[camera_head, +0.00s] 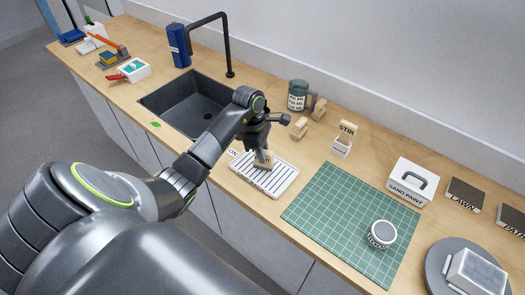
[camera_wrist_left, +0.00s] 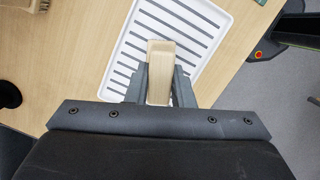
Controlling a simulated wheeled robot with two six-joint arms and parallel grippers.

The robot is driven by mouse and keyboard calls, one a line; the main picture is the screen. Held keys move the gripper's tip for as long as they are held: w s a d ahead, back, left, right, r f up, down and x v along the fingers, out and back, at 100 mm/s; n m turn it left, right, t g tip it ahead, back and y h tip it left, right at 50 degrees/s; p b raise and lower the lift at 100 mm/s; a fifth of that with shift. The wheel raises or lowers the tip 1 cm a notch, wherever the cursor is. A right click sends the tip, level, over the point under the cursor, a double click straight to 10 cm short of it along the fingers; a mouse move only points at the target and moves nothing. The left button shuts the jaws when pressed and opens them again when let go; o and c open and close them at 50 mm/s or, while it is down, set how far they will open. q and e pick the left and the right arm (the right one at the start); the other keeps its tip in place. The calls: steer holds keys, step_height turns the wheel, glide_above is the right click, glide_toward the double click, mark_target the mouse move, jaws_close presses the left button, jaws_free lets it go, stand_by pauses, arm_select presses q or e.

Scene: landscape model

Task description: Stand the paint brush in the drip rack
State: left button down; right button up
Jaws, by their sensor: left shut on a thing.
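My left gripper (camera_head: 264,150) is shut on a pale wooden piece, which I take to be the paint brush (camera_head: 264,160). In the left wrist view, the brush (camera_wrist_left: 160,72) stands between the two fingers of the left gripper (camera_wrist_left: 160,85), its end toward the camera. The drip rack (camera_head: 286,182) is a white tray with dark slots, directly below the gripper. It also shows behind the brush in the left wrist view (camera_wrist_left: 226,18). The brush's lower end is hidden, so I cannot tell whether it touches the rack. My right gripper is not in view.
A black sink (camera_head: 165,100) lies left of the rack, with a black tap (camera_head: 228,50) behind. A green mat (camera_head: 330,215) with a round tin (camera_head: 381,234) lies right. Behind stand wooden blocks (camera_head: 299,129), a mug (camera_head: 297,95) and a STIR holder (camera_head: 342,148).

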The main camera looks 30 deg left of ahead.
arm_select(q)
steer(key=shift+f, duration=0.65)
steer(key=c, duration=1.7)
jaws_free()
steer(key=shift+f, duration=0.1)
steer(key=o, duration=0.4)
steer(key=shift+o, duration=0.2)
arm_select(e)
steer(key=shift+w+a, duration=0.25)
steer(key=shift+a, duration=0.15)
